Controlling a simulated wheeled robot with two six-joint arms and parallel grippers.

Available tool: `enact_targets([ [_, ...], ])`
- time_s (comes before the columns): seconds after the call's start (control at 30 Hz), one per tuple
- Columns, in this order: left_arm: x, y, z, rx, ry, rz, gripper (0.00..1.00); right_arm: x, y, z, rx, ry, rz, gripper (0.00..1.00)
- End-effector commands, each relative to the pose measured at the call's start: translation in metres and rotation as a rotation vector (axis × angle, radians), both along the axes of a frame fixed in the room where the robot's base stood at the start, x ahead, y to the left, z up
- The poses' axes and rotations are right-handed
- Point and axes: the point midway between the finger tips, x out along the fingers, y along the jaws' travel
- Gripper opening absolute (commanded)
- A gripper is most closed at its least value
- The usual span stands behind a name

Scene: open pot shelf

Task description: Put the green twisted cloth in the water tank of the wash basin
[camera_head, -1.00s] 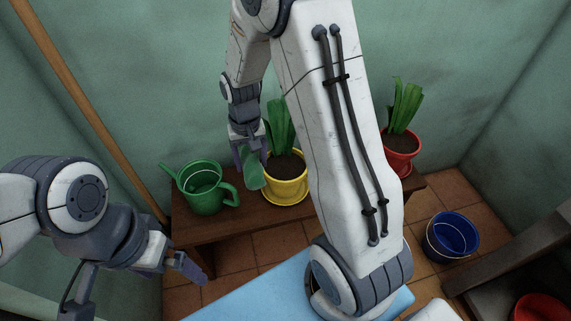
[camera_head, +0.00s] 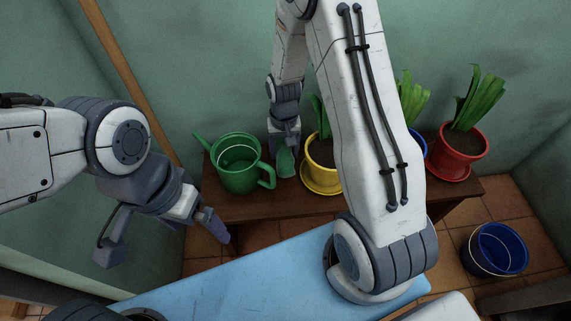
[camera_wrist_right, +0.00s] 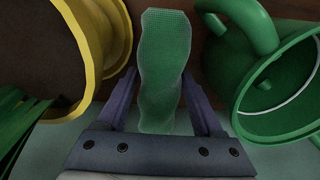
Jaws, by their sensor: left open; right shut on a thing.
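The green twisted cloth (camera_head: 286,163) is held in my right gripper (camera_head: 285,150), between the watering can and the yellow pot. In the right wrist view the cloth (camera_wrist_right: 163,65) stands lengthwise between the two fingers of that gripper (camera_wrist_right: 162,95). Whether its lower end touches the bench is unclear. My left gripper (camera_head: 213,225) is open and empty, in front of the bench's left end. I see no wash basin or water tank in either view.
A dark wooden bench (camera_head: 285,208) carries a green watering can (camera_head: 238,178), a yellow pot (camera_head: 323,178), a partly hidden blue pot (camera_head: 420,152) and a red pot (camera_head: 461,160). A blue bucket (camera_head: 497,250) stands on the floor at right. A wooden pole (camera_head: 130,80) leans at left.

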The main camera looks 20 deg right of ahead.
Motion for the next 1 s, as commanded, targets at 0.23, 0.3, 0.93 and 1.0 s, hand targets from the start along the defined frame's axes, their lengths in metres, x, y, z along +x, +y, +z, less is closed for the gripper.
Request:
enact_targets([
  [0.23,0.000,0.000,-0.009,0.000,0.000,0.000,1.00,0.000,0.001,-0.021,0.000,0.000,0.001,0.00],
  [0.3,0.000,0.000,-0.014,0.000,0.000,0.000,1.00,0.000,0.001,-0.031,0.000,0.000,0.001,0.00],
  [0.93,0.000,0.000,-0.020,0.000,0.000,0.000,1.00,0.001,0.001,-0.052,-0.001,-0.002,0.001,0.81],
  [1.0,0.000,0.000,-0.020,0.000,0.000,0.000,1.00,0.001,0.001,-0.052,0.000,-0.001,0.001,0.81],
])
